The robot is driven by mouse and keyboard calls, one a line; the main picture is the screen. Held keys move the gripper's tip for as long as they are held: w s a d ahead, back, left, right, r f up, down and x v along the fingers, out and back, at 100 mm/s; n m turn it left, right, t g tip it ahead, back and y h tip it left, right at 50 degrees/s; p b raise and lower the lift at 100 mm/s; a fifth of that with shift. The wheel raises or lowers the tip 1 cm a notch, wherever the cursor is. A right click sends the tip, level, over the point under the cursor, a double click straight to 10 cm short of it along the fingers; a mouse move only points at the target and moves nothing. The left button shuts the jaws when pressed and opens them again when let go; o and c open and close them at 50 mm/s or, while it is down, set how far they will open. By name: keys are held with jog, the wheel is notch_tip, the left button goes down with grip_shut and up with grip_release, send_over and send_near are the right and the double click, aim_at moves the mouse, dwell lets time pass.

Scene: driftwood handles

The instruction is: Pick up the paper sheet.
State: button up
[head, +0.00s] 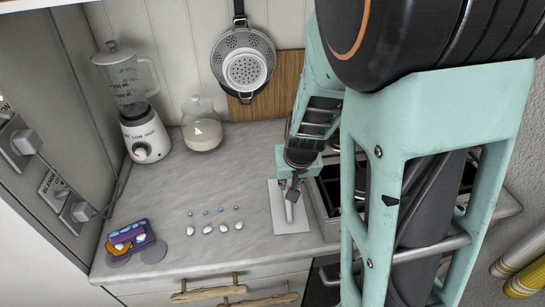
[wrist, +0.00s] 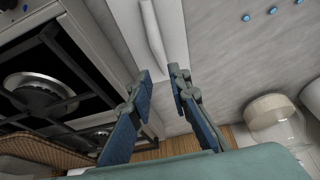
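The white paper sheet (head: 278,217) lies on the grey counter beside the stove, at the centre right of the head view. It also shows at the top of the wrist view (wrist: 174,30). A narrow, raised white strip (wrist: 151,32) runs along it; I cannot tell whether this is a fold or a separate object. My gripper (head: 291,190) is over the far part of the sheet in the head view. In the wrist view my gripper (wrist: 161,79) has its two fingertips apart with nothing between them. I cannot tell its exact height above the sheet.
The stove (wrist: 45,85) is right beside the sheet. Several small white and blue pieces (head: 208,230) lie to its left on the counter. A purple object (head: 130,240), a blender (head: 140,135) and a glass jar (head: 202,133) stand farther left.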

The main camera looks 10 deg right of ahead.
aim_at(287, 201)
jog(key=b+x, duration=0.1)
jog(key=x, duration=0.2)
jog(key=shift+f, duration=0.1)
jog(key=b+x, duration=0.1)
jog(key=x, duration=0.1)
jog(key=b+x, duration=0.1)
jog(key=x, duration=0.1)
jog(key=shift+s+f, duration=0.25)
jog(key=shift+s, duration=0.1)
jog(key=shift+w+f+b, duration=0.25)
jog(key=shift+f+b, duration=0.05)
jog(key=shift+f, duration=0.15)
jog(key=shift+c, duration=0.5)
jog(key=shift+c, duration=1.4)
jog(key=shift+r, duration=0.2)
